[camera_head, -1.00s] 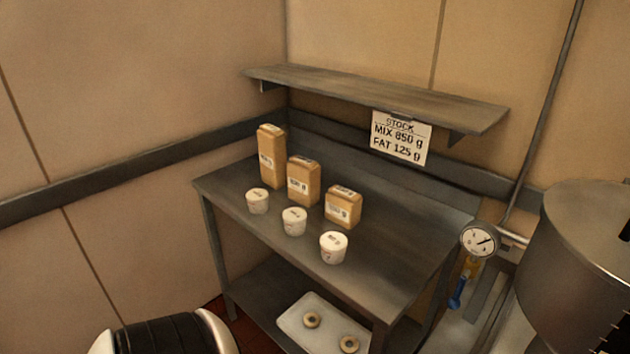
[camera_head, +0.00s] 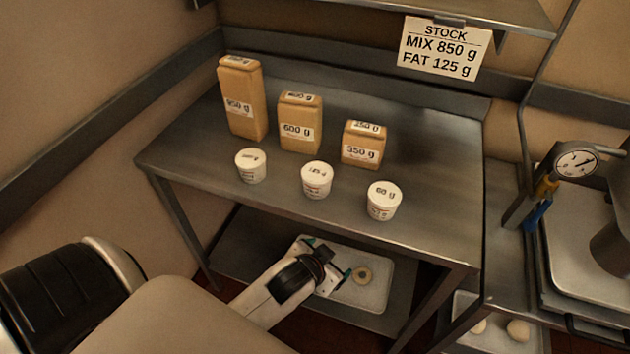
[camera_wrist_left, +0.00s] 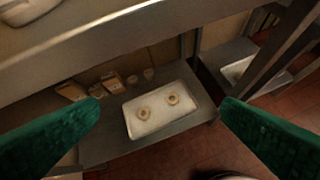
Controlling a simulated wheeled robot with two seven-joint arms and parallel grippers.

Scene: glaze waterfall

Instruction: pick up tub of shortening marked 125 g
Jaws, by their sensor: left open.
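Three white lidded tubs stand in a row along the front of the steel table. The middle tub (camera_head: 317,180) has a lid marking that looks like 125 g, though small. The right tub (camera_head: 384,201) reads 60 g. The left tub (camera_head: 251,166) has a label too small to read surely. My left gripper (camera_head: 334,268) is open and empty, in front of the table and lower in the picture than the tubs. Its green fingers are wide apart in the left wrist view (camera_wrist_left: 160,115), with nothing between them. My right gripper is not in view.
Three brown bags (camera_head: 300,124) stand behind the tubs. The steel table (camera_head: 420,150) is bare at its right. A white tray (camera_head: 372,294) with ring-shaped pieces lies on the lower shelf. A sign (camera_head: 440,48) hangs at the back; a gauge (camera_head: 576,162) stands at right.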

